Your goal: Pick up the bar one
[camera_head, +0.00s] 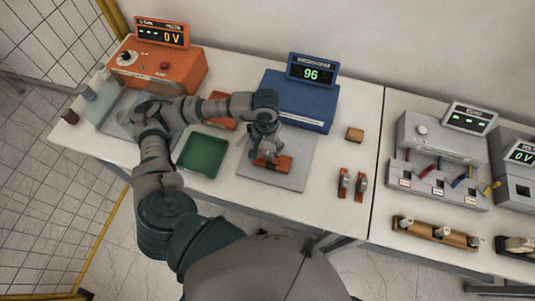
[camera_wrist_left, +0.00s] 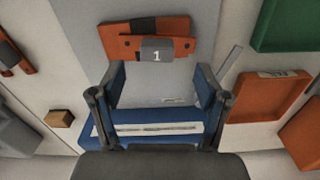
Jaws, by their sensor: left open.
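The bar one is an orange bar with a grey block marked "1" (camera_wrist_left: 156,50). It lies on the grey plate (camera_head: 285,180) in front of the blue device. In the head view the bar (camera_head: 284,164) is partly hidden by my left gripper (camera_head: 264,150), which is just above it. In the left wrist view my left gripper (camera_wrist_left: 160,82) is open, its two fingers spread apart and nothing between them. The bar shows beyond the fingertips, apart from them. My right gripper is not in view.
A blue device (camera_head: 300,100) with a display reading 96 stands behind the plate. A green tray (camera_head: 202,154) and an orange tray (camera_head: 222,124) lie left. Two more orange bars (camera_head: 352,184) and a small wooden block (camera_head: 355,135) are right. Bare tabletop surrounds them.

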